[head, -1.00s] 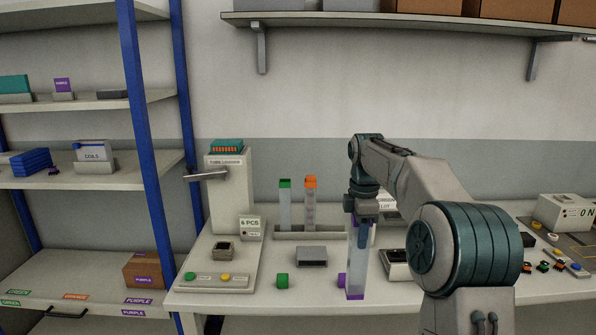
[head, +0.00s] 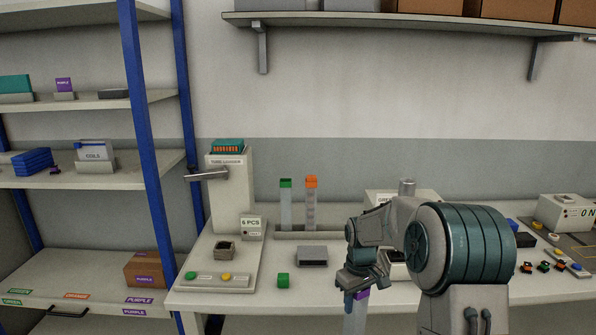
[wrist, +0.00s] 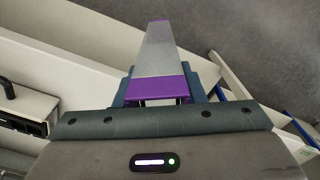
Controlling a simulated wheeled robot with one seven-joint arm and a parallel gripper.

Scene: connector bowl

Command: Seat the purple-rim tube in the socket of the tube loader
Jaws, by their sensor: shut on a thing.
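The tube loader (head: 230,185) is a white tower at the left of the bench, with a base carrying green and yellow buttons. Its dark square socket (head: 224,249) sits on that base and looks empty. My gripper (head: 358,284) is shut on the purple-rim tube (head: 355,318), near its purple upper rim, right of and nearer than the loader. The tube hangs roughly upright before the bench's front edge, its lower end out of the head view. In the wrist view the tube (wrist: 160,55) runs away from the jaws (wrist: 158,98), with purple at both ends.
Green-rim (head: 285,205) and orange-rim (head: 311,203) tubes stand in a rack behind. A blue-post shelf (head: 150,150) stands left. The bench front is clear between loader and cube.

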